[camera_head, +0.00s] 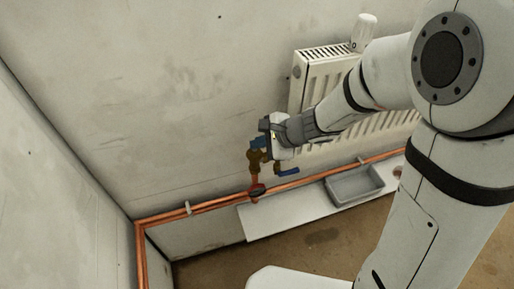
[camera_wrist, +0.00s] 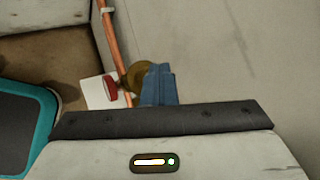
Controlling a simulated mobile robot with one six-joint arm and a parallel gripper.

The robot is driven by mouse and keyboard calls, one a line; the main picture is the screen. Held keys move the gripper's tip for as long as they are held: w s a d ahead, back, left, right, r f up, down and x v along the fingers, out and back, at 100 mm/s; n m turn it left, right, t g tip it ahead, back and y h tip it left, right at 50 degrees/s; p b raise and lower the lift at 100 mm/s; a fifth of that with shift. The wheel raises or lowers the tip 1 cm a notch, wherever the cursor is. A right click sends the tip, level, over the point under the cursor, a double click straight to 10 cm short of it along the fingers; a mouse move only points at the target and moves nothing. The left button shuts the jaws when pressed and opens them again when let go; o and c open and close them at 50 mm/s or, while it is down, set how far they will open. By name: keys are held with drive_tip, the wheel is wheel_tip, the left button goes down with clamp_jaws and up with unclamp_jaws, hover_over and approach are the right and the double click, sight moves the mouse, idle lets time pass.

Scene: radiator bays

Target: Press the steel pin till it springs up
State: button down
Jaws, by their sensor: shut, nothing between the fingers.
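The steel pin itself does not show in either view. A brass valve (camera_head: 254,160) stands on the copper pipework by the wall, left of the radiator, and it also shows in the wrist view (camera_wrist: 133,77). My gripper (camera_head: 258,143) is at the top of this valve in the head view, with its blue fingers shut and nothing between them. In the wrist view the closed fingers (camera_wrist: 158,84) overlap the right side of the brass body and hide part of it. I cannot tell whether they touch it.
A red handle (camera_wrist: 111,88) and a blue lever (camera_head: 288,172) are close to the valve. Copper pipes (camera_head: 215,202) run along the wall. A grey tray (camera_head: 342,193) rests on a white board (camera_head: 290,216). The white radiator (camera_head: 322,66) stands behind my arm, with a white cylinder (camera_head: 366,26) at its top.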

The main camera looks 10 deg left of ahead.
drive_tip(key=shift+r+p, duration=0.45)
drive_tip(key=shift+r, duration=0.25)
wheel_tip(320, 180, up, 5)
drive_tip(key=p, duration=0.4)
idle(0.9)
